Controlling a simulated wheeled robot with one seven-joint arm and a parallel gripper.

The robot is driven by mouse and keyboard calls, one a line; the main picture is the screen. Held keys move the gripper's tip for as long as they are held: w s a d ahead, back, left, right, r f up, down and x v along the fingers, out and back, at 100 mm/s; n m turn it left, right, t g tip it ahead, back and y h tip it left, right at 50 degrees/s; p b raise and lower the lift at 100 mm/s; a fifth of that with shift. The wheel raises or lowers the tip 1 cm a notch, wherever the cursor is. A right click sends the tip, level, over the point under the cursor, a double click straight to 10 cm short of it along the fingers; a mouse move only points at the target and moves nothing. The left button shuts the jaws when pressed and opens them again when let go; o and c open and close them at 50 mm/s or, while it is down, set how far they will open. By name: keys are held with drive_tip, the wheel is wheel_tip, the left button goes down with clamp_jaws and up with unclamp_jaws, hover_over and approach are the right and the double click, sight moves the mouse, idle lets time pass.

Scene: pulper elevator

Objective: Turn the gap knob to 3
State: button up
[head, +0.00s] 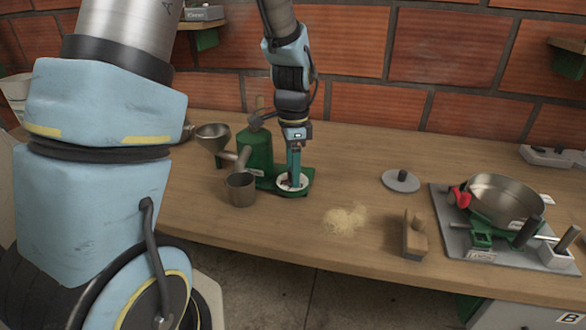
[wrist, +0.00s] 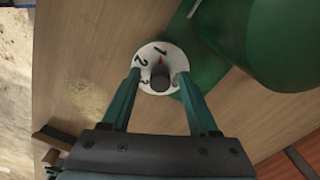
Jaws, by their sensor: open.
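The gap knob (wrist: 161,80) is a dark round post at the middle of a white numbered dial (wrist: 150,51). A red pointer mark on the dial is at the "1", with a "2" to its left; other marks are partly hidden. The dial also shows in the head view (head: 283,187), at the foot of the green pulper (head: 258,150). My gripper (wrist: 160,74) is open, with one finger on each side of the knob in the wrist view. It also shows in the head view (head: 295,180), pointing down over the dial. Contact with the knob cannot be told.
A metal cup (head: 240,189) stands left of the dial, in front of the pulper. To the right are a grey lidded disc (head: 401,181), a pale grain pile (head: 345,219), a wooden block (head: 415,237) and a scale with a metal pan (head: 503,199).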

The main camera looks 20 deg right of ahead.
clamp_jaws()
idle(0.4)
idle(0.4)
drive_tip(key=n+p, duration=0.1)
drive_tip(key=n, duration=0.5)
drive_tip(key=shift+r+p, duration=0.1)
drive_tip(key=shift+p, duration=0.3)
drive_tip(key=n+p, duration=0.1)
drive_tip(key=n, duration=0.4)
drive_tip(key=shift+w+n+p, duration=0.1)
drive_tip(key=shift+n+p, duration=0.25)
drive_tip(key=shift+n, duration=0.05)
drive_tip(key=n+p, duration=0.2)
drive_tip(key=n, duration=0.4)
drive_tip(key=shift+p, duration=0.3)
drive_tip(key=n+p, duration=0.2)
drive_tip(key=n, duration=0.4)
drive_tip(key=shift+p, duration=0.35)
